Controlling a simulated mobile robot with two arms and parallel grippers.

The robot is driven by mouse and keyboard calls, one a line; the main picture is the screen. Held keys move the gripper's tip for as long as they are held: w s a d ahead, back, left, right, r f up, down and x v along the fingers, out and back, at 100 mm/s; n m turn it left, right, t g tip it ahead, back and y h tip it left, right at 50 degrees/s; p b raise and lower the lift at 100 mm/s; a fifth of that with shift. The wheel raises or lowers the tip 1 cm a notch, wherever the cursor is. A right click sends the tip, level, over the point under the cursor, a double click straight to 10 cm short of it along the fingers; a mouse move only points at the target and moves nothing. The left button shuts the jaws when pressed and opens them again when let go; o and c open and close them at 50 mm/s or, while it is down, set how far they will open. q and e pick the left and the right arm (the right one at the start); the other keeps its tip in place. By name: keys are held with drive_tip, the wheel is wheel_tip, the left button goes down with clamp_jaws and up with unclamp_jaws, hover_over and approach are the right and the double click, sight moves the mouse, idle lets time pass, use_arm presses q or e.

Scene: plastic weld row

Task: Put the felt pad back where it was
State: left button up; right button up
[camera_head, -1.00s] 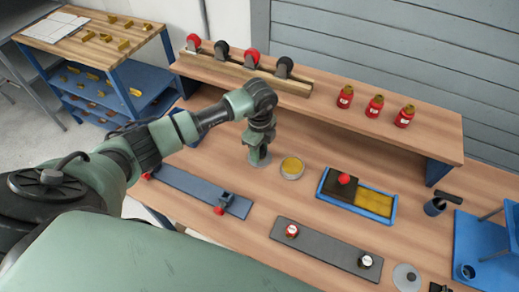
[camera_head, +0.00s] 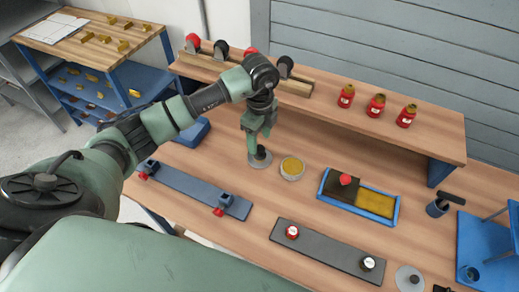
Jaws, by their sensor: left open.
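My left gripper (camera_head: 258,141) points down, open, just above a round grey disc with a dark knob (camera_head: 260,160) on the bench. The finger tips are close to the knob; I cannot tell whether they touch it. A round dish with a yellow filling (camera_head: 291,168) stands just right of the disc. A blue tray (camera_head: 333,202) farther right holds a dark pad with a red knob (camera_head: 342,187) beside a yellow area (camera_head: 376,203). I cannot tell for sure which piece is the felt pad. My right gripper is not in view.
A raised wooden shelf (camera_head: 330,108) behind carries several red and black knobbed pieces and three red bottles (camera_head: 376,106). A blue-grey strip (camera_head: 185,185) and a dark grey strip (camera_head: 325,249) lie in front. Another grey disc (camera_head: 408,279) lies lower right.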

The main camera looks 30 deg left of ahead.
sight(260, 147)
use_arm(q)
wheel_tip(260, 147, up, 6)
drive_tip(key=shift+f+b, duration=0.15)
drive_tip(key=shift+b, duration=0.3)
idle(1.1)
